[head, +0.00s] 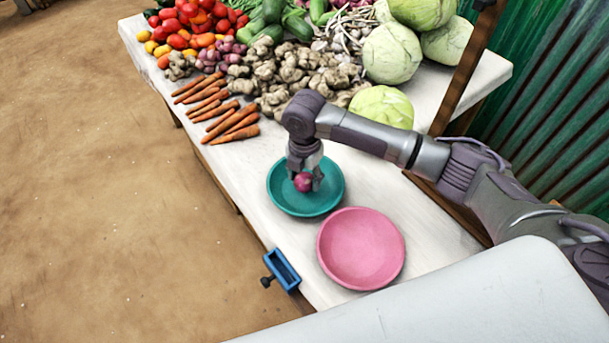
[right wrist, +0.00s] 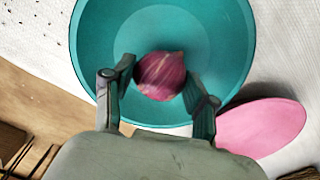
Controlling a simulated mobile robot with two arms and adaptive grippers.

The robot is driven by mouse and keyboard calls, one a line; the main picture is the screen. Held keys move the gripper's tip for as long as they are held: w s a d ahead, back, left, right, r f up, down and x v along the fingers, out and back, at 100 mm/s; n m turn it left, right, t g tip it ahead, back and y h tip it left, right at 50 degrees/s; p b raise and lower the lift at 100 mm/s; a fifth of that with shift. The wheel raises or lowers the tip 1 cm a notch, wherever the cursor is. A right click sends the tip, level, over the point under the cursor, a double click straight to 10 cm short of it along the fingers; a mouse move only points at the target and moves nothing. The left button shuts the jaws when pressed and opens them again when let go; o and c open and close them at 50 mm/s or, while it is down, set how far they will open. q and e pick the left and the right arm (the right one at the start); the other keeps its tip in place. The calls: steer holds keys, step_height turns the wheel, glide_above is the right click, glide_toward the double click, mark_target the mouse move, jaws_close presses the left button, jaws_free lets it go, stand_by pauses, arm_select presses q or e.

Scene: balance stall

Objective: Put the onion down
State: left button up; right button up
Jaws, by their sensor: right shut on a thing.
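The onion (head: 303,182) is small, round and reddish purple. My right gripper (head: 304,180) is shut on it, over the teal plate (head: 279,199) on the white table. In the right wrist view the onion (right wrist: 161,75) sits between the two fingers of the gripper (right wrist: 160,88), with the teal plate (right wrist: 232,45) behind it. I cannot tell whether the onion touches the plate. The left gripper does not show.
A pink plate (head: 360,249) lies beside the teal one, towards the front. A blue clamp (head: 283,270) is at the table's edge. Carrots (head: 232,121), ginger (head: 290,72), cabbages (head: 392,52) and other vegetables cover the far part of the table (head: 240,165).

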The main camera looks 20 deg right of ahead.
mark_target(304, 175)
steer(key=o, duration=1.4)
steer(key=shift+c, duration=0.2)
step_height(304, 175, up, 7)
steer(key=p, duration=0.8)
steer(key=shift+r, duration=0.1)
